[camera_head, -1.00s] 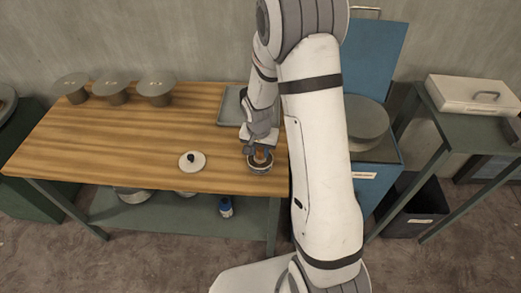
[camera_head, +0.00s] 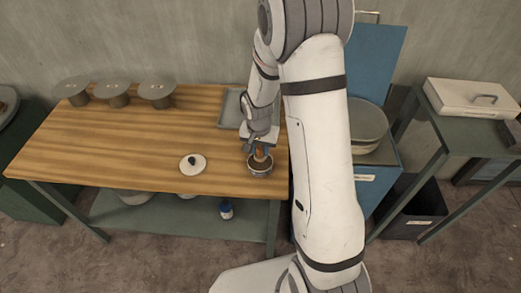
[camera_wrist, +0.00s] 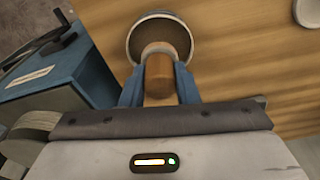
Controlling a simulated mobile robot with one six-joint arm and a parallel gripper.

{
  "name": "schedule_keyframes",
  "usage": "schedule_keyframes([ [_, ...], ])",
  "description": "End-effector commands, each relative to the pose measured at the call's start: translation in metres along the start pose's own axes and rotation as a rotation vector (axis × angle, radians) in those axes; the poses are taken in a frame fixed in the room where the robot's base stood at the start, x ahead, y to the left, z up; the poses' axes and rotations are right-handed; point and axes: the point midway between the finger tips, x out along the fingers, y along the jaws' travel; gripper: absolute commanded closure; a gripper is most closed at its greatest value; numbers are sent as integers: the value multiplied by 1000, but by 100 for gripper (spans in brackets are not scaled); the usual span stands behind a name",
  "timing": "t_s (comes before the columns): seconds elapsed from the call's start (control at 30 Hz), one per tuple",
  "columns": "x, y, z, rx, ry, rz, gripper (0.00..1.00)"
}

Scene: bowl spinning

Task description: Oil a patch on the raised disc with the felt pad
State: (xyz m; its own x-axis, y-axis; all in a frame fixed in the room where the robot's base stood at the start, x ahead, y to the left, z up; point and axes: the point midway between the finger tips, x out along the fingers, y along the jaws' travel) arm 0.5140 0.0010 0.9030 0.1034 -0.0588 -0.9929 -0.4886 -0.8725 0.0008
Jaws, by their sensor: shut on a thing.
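My gripper (camera_wrist: 160,88) is shut on the wooden handle (camera_wrist: 159,75) of the felt pad, between its blue fingers. In the head view my gripper (camera_head: 258,146) is over a small round dish (camera_head: 259,172) near the table's front right corner. The handle's far end reaches over or into this dish, which also shows in the wrist view (camera_wrist: 131,38). The felt itself is hidden. A wide grey disc (camera_head: 368,118), likely the raised disc, is on the blue stand at right, partly behind my arm.
A pale lid with a dark knob (camera_head: 193,164) lies left of the dish. Several grey discs on pedestals (camera_head: 115,88) stand at the table's back left. A grey tray (camera_head: 229,112) is behind my gripper. A blue upright panel (camera_head: 375,60) rises behind the stand. The table's middle is clear.

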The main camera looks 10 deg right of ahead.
Motion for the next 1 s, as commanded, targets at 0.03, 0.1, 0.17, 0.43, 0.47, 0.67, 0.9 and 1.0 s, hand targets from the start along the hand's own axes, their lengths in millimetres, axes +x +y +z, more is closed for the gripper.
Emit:
schedule_keyframes([
  [0.03,-7,0,-1,0,2,-1,90],
  [0.1,-13,0,-2,0,2,-1,90],
  [0.17,-18,0,-3,1,2,-1,90],
  [0.43,-39,0,-6,2,3,-2,90],
  [0.47,-42,0,-6,2,2,-2,90],
  [0.67,-45,0,-6,2,1,-1,90],
  [0.9,-44,0,-6,1,1,-1,90],
  [1.0,-44,0,-6,1,1,-1,90],
])
